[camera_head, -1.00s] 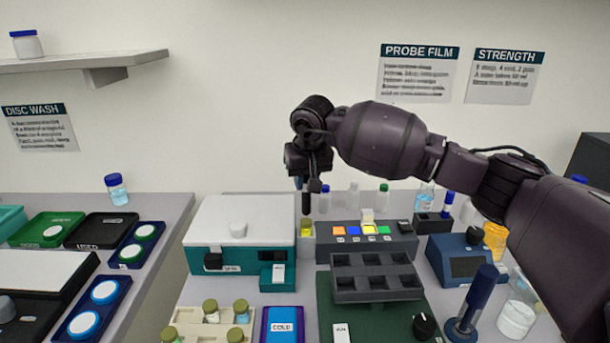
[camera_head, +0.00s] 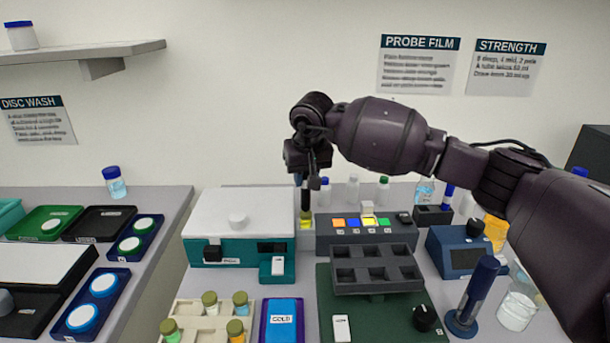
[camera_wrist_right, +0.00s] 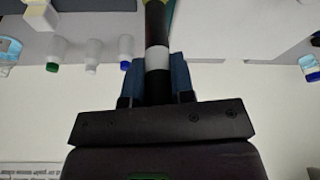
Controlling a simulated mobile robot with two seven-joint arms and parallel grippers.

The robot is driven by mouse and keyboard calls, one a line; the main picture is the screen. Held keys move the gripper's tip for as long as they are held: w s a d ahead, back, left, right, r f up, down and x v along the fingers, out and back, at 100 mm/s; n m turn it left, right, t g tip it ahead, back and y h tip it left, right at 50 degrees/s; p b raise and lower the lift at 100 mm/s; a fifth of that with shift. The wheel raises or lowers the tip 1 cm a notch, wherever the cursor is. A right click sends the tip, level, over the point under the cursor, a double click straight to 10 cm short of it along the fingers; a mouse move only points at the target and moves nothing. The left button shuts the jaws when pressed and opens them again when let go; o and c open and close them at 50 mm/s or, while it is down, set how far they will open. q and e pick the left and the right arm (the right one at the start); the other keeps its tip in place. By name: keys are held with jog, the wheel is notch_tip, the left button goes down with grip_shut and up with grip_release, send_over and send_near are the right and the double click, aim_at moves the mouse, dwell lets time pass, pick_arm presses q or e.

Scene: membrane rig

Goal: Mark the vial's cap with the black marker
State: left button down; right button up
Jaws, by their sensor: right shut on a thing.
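My right gripper (camera_head: 308,181) is shut on the black marker (camera_head: 305,200), which points straight down. In the right wrist view the marker (camera_wrist_right: 157,60) shows a white band between the blue fingers (camera_wrist_right: 158,78). Directly below it is a small vial with a yellow cap (camera_head: 306,216), between the white-topped teal box and the dark button block. The marker's lower end is at the cap; I cannot tell whether it touches. A bit of yellow shows at the marker's far end in the wrist view. My left gripper is not in view.
The white-topped teal box (camera_head: 240,212) stands left of the vial, the dark button block (camera_head: 367,237) right of it. Several bottles stand behind. A dark rack (camera_head: 376,284) and a beige vial rack (camera_head: 190,310) are in front.

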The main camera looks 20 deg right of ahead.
jog(key=shift+f, duration=0.2)
dwell(0.6)
jog(key=shift+r+p, duration=0.85)
jog(key=shift+r, duration=2.65)
